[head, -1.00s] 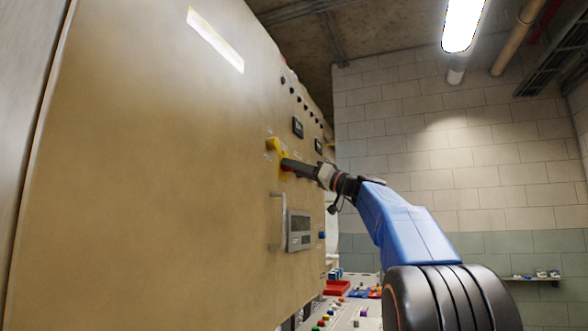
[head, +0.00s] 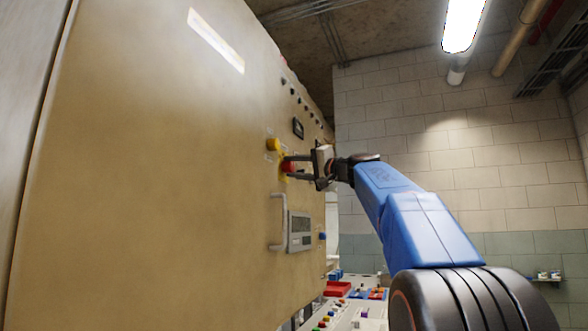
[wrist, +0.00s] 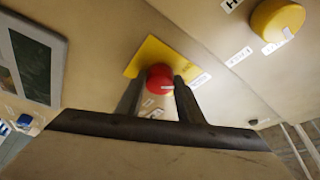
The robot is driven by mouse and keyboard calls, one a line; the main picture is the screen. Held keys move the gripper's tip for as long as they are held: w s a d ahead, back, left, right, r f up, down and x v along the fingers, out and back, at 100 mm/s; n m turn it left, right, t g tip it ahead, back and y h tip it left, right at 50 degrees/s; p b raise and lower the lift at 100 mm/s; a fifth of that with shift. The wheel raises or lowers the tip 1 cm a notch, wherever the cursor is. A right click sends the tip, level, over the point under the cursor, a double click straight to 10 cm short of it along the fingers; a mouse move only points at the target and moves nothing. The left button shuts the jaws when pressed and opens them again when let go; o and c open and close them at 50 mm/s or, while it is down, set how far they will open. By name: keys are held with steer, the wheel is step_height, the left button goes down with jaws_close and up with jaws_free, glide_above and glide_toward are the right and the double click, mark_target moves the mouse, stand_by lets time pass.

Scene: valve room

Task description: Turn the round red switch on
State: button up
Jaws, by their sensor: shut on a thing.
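The round red switch (head: 290,166) sits on a yellow plate on the tan cabinet front. In the wrist view the red switch (wrist: 159,78) stands on its yellow square plate (wrist: 142,53), with a pale mark on its lower face. My gripper (head: 288,170) reaches the switch from the right. In the wrist view my gripper (wrist: 157,92) has one finger on each side of the red knob, and it is shut on it. The fingers hide parts of the knob's sides and of the plate.
A yellow knob (head: 273,144) is close by, up and left of the switch; it also shows in the wrist view (wrist: 277,20). A cabinet handle (head: 283,222) and a display panel (head: 300,230) are below. A red tray (head: 338,288) lies on the bench beyond.

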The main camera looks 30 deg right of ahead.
steer(key=m+g+h, duration=0.1)
steer(key=m, duration=0.3)
steer(key=shift+r, duration=0.1)
steer(key=shift+r+m+g+h, duration=0.1)
steer(key=shift+m+g+h, duration=0.35)
steer(key=shift+m, duration=1.15)
steer(key=o, duration=1)
steer(key=shift+o, duration=0.2)
steer(key=shift+s, duration=0.1)
steer(key=v, duration=1.7)
steer(key=shift+r, duration=0.2)
